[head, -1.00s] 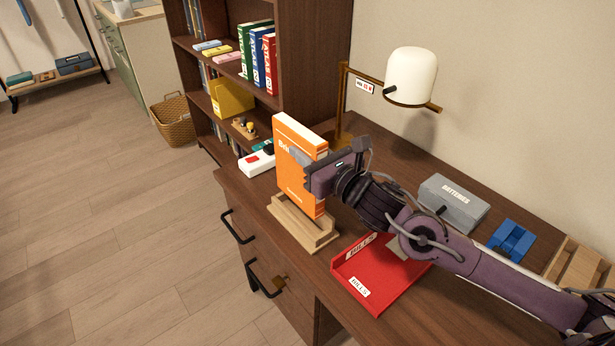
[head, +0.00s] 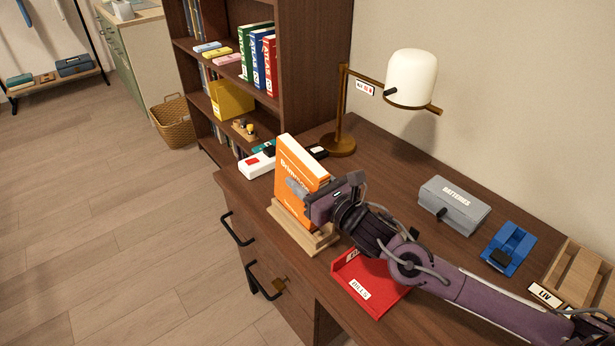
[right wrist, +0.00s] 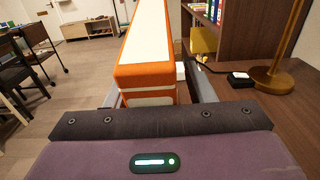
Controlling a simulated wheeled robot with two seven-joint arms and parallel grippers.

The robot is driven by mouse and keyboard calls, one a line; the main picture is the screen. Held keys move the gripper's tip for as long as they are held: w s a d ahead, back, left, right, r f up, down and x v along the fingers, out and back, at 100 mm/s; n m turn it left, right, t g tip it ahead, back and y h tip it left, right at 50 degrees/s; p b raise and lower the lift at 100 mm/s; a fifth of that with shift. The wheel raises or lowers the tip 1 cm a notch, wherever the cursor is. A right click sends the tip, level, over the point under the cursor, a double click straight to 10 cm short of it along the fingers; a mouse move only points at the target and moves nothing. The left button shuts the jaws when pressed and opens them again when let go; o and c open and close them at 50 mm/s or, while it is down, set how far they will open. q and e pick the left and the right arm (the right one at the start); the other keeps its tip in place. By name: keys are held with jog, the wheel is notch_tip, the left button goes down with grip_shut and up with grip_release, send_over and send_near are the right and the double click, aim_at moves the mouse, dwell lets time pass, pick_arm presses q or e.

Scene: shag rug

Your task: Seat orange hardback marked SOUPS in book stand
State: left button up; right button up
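The orange hardback (head: 290,174) stands upright in the wooden book stand (head: 283,222) at the desk's front edge. Its cover shows part of a title; I cannot read SOUPS on it. My right gripper (head: 300,190) is at the book's near end, with a finger on each side. In the right wrist view the book (right wrist: 146,72) is between the grey fingers (right wrist: 155,92), and a gap shows beside the right finger, so the gripper looks open around it. The book's foot in the slot is mostly hidden by my gripper and the stand. My left gripper is not in view.
A red tray (head: 367,290) lies close to the stand, under my right arm. A white box (head: 257,164) and a brass lamp (head: 340,143) are behind the book. A grey batteries box (head: 453,204) and a blue holder (head: 508,250) stand to the right.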

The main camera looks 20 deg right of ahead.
jog(key=shift+s+r, duration=0.25)
jog(key=shift+r, duration=0.05)
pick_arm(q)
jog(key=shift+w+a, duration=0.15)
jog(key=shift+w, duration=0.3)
pick_arm(e)
jog(key=v, duration=1.1)
jog(key=shift+s+d, duration=0.2)
jog(key=shift+s, duration=0.1)
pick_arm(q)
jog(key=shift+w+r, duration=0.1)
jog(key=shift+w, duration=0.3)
